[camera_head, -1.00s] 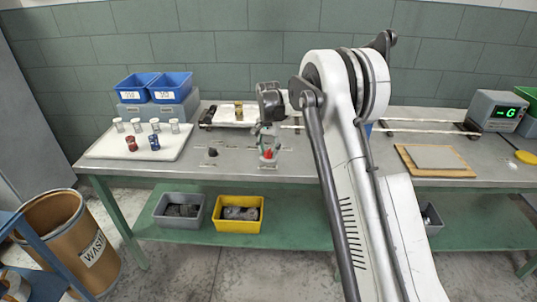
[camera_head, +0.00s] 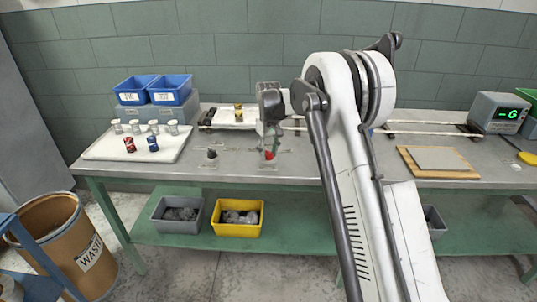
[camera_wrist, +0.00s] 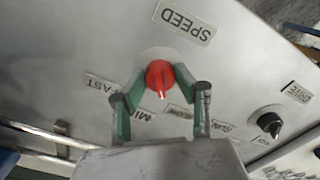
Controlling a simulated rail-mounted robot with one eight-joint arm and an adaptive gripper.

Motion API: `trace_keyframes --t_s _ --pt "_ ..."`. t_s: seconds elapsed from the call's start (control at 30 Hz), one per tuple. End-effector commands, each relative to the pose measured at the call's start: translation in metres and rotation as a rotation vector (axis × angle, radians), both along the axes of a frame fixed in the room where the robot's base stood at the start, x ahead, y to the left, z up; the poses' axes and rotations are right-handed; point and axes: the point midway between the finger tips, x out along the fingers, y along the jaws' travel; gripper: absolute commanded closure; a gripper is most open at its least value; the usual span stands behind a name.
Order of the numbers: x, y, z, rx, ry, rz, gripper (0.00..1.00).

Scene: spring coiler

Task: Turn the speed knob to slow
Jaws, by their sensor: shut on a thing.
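The red speed knob (camera_wrist: 159,76) is on a grey panel under a SPEED label (camera_wrist: 186,22) in the wrist view. Its white pointer faces down the picture, between the MID label (camera_wrist: 143,115) and the SLOW label (camera_wrist: 180,112). The FAST label (camera_wrist: 102,83) is to the left. My gripper (camera_wrist: 162,74) has its green fingers on both sides of the knob, shut on it. In the head view the red knob (camera_head: 268,155) shows just below my gripper (camera_head: 269,148) on the bench.
A black drive knob (camera_wrist: 267,121) sits to the right on the panel, beside the RUN label (camera_wrist: 222,127). In the head view, a white tray (camera_head: 100,150) with small cups and spools is to the left. A wooden board (camera_head: 437,173) lies to the right.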

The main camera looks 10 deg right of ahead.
Motion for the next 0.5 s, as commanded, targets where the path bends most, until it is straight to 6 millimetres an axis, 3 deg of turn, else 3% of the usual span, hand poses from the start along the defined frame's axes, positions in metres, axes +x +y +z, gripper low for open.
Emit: trace_keyframes --t_s 0.5 --pt "0.0002 0.0 0.0005 0.0 0.0 0.184 0.97"
